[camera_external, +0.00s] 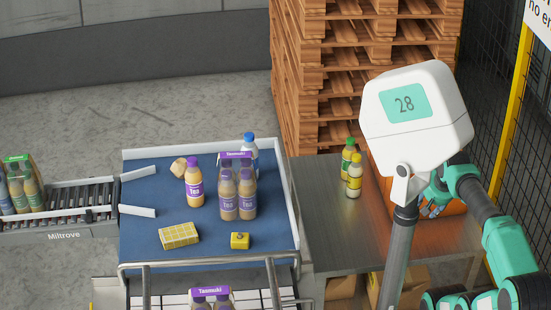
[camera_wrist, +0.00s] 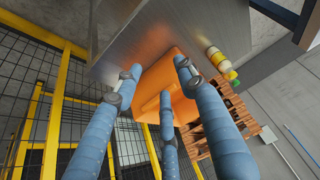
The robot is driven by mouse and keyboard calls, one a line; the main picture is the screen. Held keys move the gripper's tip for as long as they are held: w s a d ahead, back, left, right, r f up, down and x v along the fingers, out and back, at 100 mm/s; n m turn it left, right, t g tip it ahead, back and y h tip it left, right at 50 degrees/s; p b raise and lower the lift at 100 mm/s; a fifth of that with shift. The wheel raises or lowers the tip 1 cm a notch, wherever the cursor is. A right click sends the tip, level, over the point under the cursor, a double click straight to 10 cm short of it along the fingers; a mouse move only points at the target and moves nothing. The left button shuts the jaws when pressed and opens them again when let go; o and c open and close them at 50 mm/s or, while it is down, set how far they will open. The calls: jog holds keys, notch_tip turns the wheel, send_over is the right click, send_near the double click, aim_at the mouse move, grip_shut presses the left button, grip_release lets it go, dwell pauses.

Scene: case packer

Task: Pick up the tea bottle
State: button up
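The tea bottle (camera_external: 194,185) stands upright on the blue surface in the external view. It has a purple cap and a purple label reading "Tea". A pack of similar bottles (camera_external: 238,199) stands just right of it. My gripper (camera_wrist: 157,85) shows in the wrist view with its blue-grey fingers spread apart and nothing visible between them. It points toward an orange container, well away from the tea bottle. The tea bottle is not seen in the wrist view.
A yellow box (camera_external: 179,235), a small yellow block (camera_external: 240,240) and a tan piece (camera_external: 179,167) lie around the bottle. A blue-capped bottle (camera_external: 250,150) stands behind the pack. The metal table (camera_external: 330,225) holds two bottles and the orange container (camera_wrist: 163,80). Pallets (camera_external: 330,60) rise behind.

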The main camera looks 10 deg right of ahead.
jog(key=o, duration=0.6)
jog(key=shift+o, duration=0.2)
jog(key=shift+r, duration=0.1)
